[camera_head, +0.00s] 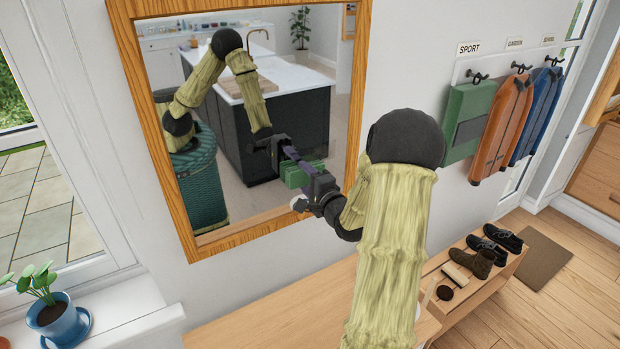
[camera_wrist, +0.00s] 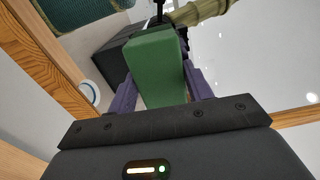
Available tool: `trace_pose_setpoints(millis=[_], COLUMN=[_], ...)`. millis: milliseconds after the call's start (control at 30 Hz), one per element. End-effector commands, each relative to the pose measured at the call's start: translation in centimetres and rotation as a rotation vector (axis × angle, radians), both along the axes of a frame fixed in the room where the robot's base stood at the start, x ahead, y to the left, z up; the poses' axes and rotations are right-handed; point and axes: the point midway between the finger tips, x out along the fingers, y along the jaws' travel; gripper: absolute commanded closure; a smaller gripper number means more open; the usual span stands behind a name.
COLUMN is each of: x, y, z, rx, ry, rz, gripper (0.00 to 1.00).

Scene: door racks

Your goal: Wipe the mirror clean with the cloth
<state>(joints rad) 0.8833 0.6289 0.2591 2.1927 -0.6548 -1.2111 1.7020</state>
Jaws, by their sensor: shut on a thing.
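The mirror (camera_head: 345,95) hangs on the white wall in a wooden frame (camera_head: 158,140). My gripper (camera_head: 312,180) is at its lower right part, shut on the green cloth (camera_head: 296,174), which looks like a thick folded pad. In the wrist view the cloth (camera_wrist: 155,62) sticks out between the two purple fingers of my gripper (camera_wrist: 163,92) towards the glass. The cloth and its reflection run together, so I cannot tell whether it touches the mirror. The glass reflects my arm and a kitchen island. No clear dirt mark can be made out.
A wooden bench (camera_head: 255,310) runs below the mirror, with shoes (camera_head: 470,262) and brushes at its right. Jackets (camera_head: 502,125) and a green bag (camera_head: 468,120) hang on hooks at the right. A potted plant (camera_head: 50,310) stands on the left sill.

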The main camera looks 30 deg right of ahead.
Motion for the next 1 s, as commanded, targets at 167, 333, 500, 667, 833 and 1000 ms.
trace_pose_setpoints(millis=[167,333,500,667,833,1000], x=[0.1,0.1,0.1,0.0,0.0,0.0], y=[0.1,0.0,0.0,0.0,0.0,-0.3], z=[0.1,0.9,2.2,2.6,2.4,2.4], rx=[0.0,-0.001,-0.001,-0.001,-0.001,-0.001], ry=[-0.001,-0.003,-0.003,-0.003,-0.003,-0.002], rz=[0.002,0.002,0.002,0.002,0.001,0.0], gripper=[0.68,0.68,0.68,0.68,0.68,0.68])
